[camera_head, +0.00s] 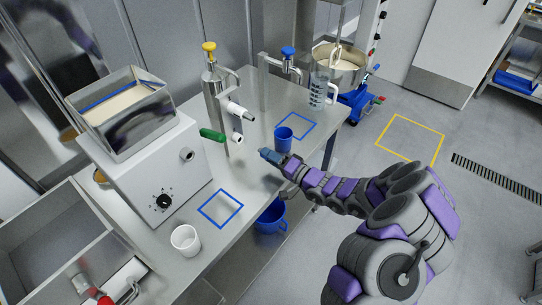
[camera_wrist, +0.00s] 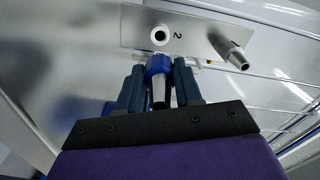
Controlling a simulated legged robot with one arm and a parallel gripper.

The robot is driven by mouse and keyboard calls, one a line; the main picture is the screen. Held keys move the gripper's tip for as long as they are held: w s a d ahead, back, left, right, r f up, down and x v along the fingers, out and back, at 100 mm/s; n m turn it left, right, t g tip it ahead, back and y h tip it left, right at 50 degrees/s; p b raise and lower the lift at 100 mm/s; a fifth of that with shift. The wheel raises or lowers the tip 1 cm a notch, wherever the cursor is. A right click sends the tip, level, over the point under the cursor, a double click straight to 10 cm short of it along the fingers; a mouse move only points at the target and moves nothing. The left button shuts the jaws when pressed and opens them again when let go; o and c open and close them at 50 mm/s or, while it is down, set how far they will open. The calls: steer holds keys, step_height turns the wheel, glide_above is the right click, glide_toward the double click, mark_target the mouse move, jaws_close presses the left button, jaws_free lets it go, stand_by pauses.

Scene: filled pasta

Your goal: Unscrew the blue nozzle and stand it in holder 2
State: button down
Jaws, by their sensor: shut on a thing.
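The blue nozzle (camera_wrist: 158,66) is between my gripper's two dark blue fingers (camera_wrist: 158,88), its metal tip showing below the blue collar. My gripper is shut on it. A pale metal plate (camera_wrist: 137,22) lies just beyond, with an empty round ring (camera_wrist: 159,36) and the digit 2 beside it. A second, metal-tipped nozzle (camera_wrist: 232,54) sits at the plate's right end. In the head view my gripper (camera_head: 268,156) is over the bench, right of the white ring (camera_head: 237,138) and apart from it. The nozzle's upper end is hard to make out.
A white machine (camera_head: 150,165) with a hopper fills the left. Blue-outlined squares mark the bench (camera_head: 190,212).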

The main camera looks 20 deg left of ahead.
steer(key=shift+a+f+b, duration=0.15)
steer(key=shift+a+b, duration=0.2)
steer(key=shift+a, duration=0.15)
steer(key=shift+a+f+b, duration=0.15)
steer(key=shift+a+b, duration=0.15)
steer(key=shift+a, duration=0.2)
steer(key=shift+w+a+b, duration=0.3)
steer(key=shift+w+b, duration=0.05)
steer(key=shift+b, duration=0.3)
steer(key=shift+w+a+r+b, duration=0.15)
steer(key=shift+w+a+b, duration=0.1)
steer(key=shift+a+b, duration=0.35)
steer(key=shift+b+x, duration=0.7)
steer(key=shift+x, duration=0.7)
steer(key=shift+a, duration=0.1)
steer(key=shift+d+r, duration=0.1)
steer(key=shift+d, duration=0.15)
steer(key=shift+s+a, duration=0.1)
steer(key=shift+a, duration=0.15)
steer(key=shift+d, duration=0.15)
steer(key=shift+x, duration=1.45)
